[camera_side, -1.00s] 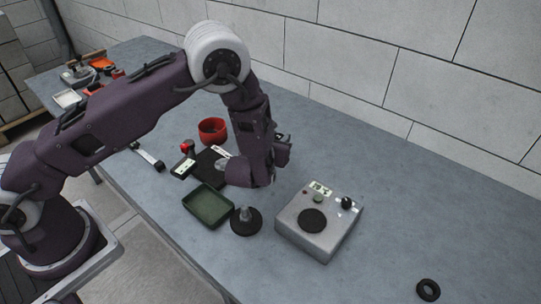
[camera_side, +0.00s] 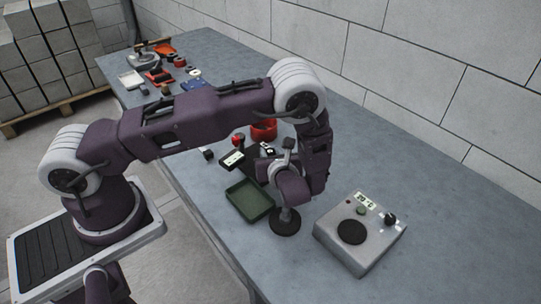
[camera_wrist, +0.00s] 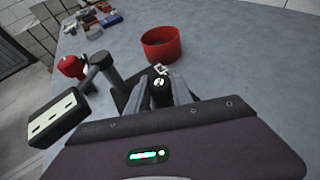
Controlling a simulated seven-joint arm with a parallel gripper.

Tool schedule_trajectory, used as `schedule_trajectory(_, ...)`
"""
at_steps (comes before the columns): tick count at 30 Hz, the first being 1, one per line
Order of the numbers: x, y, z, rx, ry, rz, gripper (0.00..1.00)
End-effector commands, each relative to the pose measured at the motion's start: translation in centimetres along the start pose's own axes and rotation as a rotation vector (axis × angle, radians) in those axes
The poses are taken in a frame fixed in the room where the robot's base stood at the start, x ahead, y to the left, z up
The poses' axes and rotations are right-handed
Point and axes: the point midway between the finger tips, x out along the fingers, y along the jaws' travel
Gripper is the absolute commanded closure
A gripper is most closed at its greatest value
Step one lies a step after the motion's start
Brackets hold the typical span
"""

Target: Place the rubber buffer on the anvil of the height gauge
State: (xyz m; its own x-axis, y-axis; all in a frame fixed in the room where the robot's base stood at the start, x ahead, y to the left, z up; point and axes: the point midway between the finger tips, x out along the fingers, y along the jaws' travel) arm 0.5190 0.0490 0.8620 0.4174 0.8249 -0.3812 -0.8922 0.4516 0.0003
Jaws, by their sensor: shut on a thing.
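My gripper (camera_wrist: 160,92) is shut on a small dark cylindrical piece (camera_wrist: 158,95), which appears to be the rubber buffer. Its lower end is hidden by the fingers and the wrist housing. The height gauge has a dark base (camera_wrist: 117,97), a post with a red knob (camera_wrist: 70,66) and a pale display block (camera_wrist: 58,117). In the side view its display block (camera_side: 232,160) stands just left of my wrist, which hides part of the gauge. The held piece appears over or close beside the base. I cannot tell whether it touches the anvil.
A red bowl (camera_wrist: 161,44) stands behind the gauge. A green tray (camera_side: 250,200), a round black stand (camera_side: 286,226) and a grey instrument box (camera_side: 358,238) stand in front. Several parts lie at the table's far left end.

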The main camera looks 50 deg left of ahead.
Motion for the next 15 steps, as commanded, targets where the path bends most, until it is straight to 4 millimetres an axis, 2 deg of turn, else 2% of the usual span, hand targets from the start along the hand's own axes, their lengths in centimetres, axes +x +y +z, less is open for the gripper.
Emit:
schedule_trajectory(3, 0.32, 0.01, -0.80, -0.001, 0.000, 0.000, 1.00)
schedule_trajectory(12, 0.40, -0.02, -1.01, 0.000, 0.000, -0.001, 1.00)
schedule_trajectory(13, 0.40, -0.03, -1.01, -0.001, 0.000, -0.001, 0.69)
schedule_trajectory(15, 0.39, -0.03, -0.99, -0.001, 0.001, -0.001, 0.55)
